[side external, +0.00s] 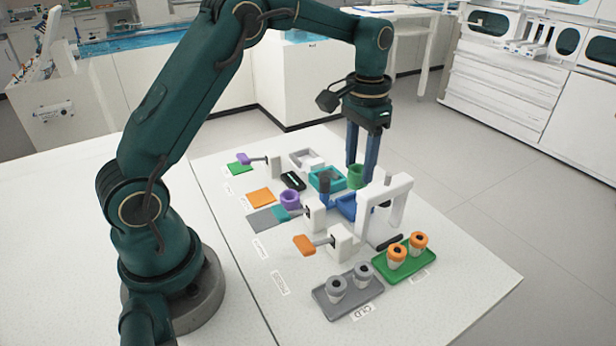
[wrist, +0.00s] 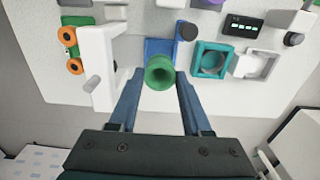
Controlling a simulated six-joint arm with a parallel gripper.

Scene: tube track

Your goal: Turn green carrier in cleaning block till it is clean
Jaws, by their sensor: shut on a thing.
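The green carrier (side external: 356,177) is a hollow green ring or cup; in the wrist view its round mouth (wrist: 160,72) faces the camera. My gripper (side external: 361,170) comes down from above with its two blue fingers on either side of the carrier, shut on it. In the wrist view the gripper (wrist: 160,74) has the carrier between its fingertips. A blue block (side external: 346,205) is beneath or just beside the carrier, and also shows behind it in the wrist view (wrist: 158,47). I cannot tell whether the carrier sits in this block, whether it is the cleaning block, or how clean the carrier is.
A white arch (side external: 396,184) stands close to the right of the carrier. Green (side external: 382,270) and grey (side external: 328,309) trays hold cups at the front.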

